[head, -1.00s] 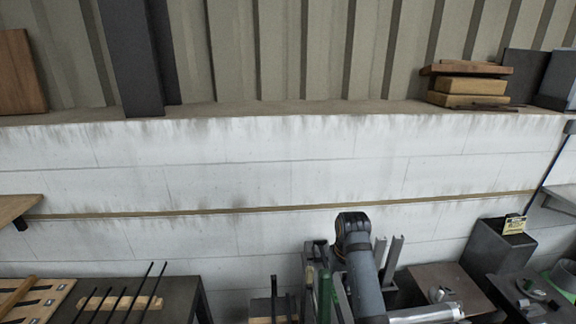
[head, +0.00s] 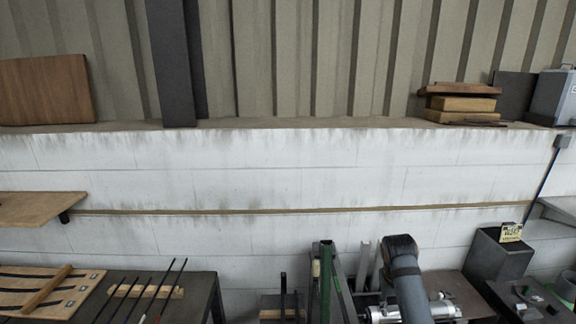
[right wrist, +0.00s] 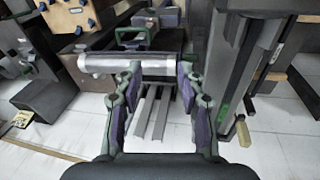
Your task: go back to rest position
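My right gripper (right wrist: 158,72) is open in the right wrist view, its two fingers apart with nothing between them. A silver cylinder (right wrist: 110,63) lies crosswise just past its fingertips; I cannot tell whether they touch. In the head view, my right arm comes up from the bottom edge right of centre, beside a silver cylinder (head: 425,309). My right fingertips cannot be made out there. My left arm and left gripper are not in view.
A dark table (head: 200,284) with thin black rods stands at lower left. Green and grey uprights (head: 326,275) stand left of my right arm. A dark box (head: 497,258) with a yellow label is at right. Wood blocks (head: 462,104) sit on the wall ledge. White floor (right wrist: 275,135) shows.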

